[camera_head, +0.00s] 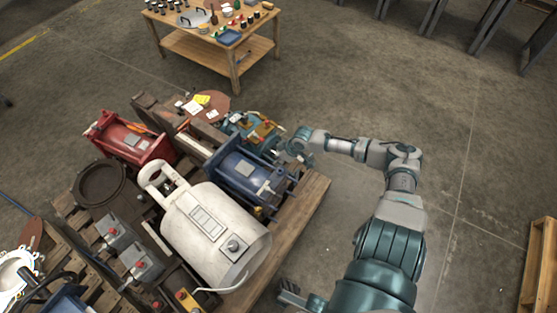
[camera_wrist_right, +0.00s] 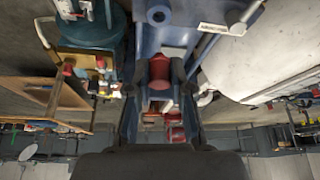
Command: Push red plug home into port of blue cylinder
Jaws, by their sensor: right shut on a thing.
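The blue cylinder (camera_head: 240,169) lies on the pallet, right of the white tank. Its blue body (camera_wrist_right: 175,14) fills the top middle of the right wrist view. My right gripper (camera_head: 292,157) is at the cylinder's right end. In the right wrist view my right gripper (camera_wrist_right: 160,80) is shut on the red plug (camera_wrist_right: 160,72), with a dark finger on each side. The plug lines up with the blue body; I cannot tell how deep it sits in the port. In the head view my gripper hides the plug. A dark gripper-like part (camera_head: 290,294) at the bottom edge is probably my left gripper; its jaws are unclear.
The white tank (camera_head: 213,235) lies close to the left of the blue cylinder. A red cylinder (camera_head: 131,142) and a teal unit (camera_head: 240,126) also sit on the pallet (camera_head: 312,190). A wooden table (camera_head: 209,44) stands behind.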

